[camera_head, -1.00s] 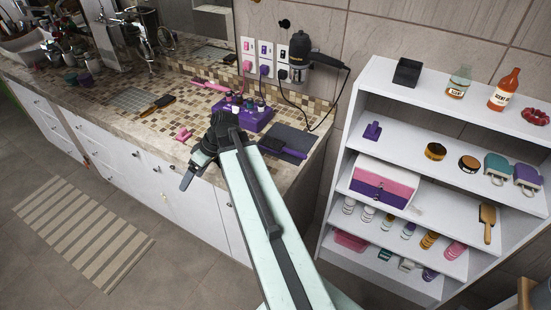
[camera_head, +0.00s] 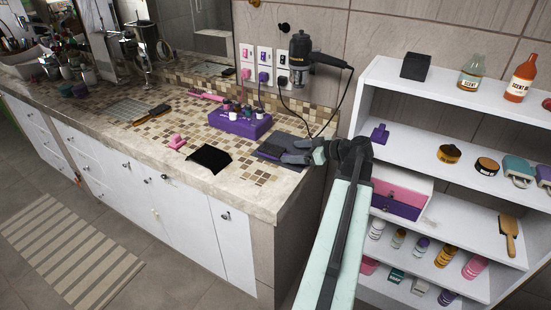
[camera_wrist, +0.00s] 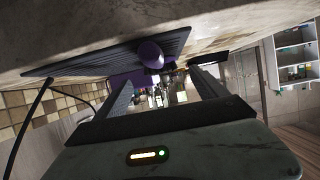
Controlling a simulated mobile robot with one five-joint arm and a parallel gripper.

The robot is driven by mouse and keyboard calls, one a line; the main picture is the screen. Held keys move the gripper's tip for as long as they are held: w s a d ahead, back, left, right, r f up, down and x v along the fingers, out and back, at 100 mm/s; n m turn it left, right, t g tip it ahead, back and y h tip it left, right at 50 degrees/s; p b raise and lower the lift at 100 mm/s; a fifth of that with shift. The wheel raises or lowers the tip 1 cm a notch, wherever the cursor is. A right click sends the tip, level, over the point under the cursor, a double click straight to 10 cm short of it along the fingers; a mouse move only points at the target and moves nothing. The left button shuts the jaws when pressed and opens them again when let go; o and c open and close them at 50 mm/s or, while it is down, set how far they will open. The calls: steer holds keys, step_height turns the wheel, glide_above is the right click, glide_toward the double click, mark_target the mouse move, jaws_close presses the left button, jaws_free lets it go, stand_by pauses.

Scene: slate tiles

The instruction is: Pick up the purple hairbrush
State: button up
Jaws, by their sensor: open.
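The purple hairbrush (camera_wrist: 150,54) shows in the wrist view as a rounded purple handle end, on or against a dark ribbed mat (camera_wrist: 105,60). In the head view that dark mat (camera_head: 268,153) lies at the right end of the counter, and my gripper covers most or all of the brush there. My gripper (camera_head: 290,151) reaches in from the right over the mat, pointing left. Its fingers are apart and empty in the wrist view (camera_wrist: 160,77), with the handle end ahead between their lines. I cannot tell the exact gap to the brush.
A purple box of bottles (camera_head: 240,122) stands just behind and left of the mat. A black flat item (camera_head: 209,158) and a pink clip (camera_head: 177,142) lie left. A hair dryer (camera_head: 312,60) hangs on the wall with a trailing cord. White shelves (camera_head: 455,180) stand right.

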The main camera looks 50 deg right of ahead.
mark_target(282, 152)
steer(key=b+x, duration=0.2)
steer(key=x, duration=0.3)
steer(key=shift+w+a+f, duration=0.2)
steer(key=shift+w+f, duration=0.05)
steer(key=shift+r, duration=0.1)
steer(key=c, duration=1.5)
step_height(282, 152, up, 10)
steer(key=p, duration=1)
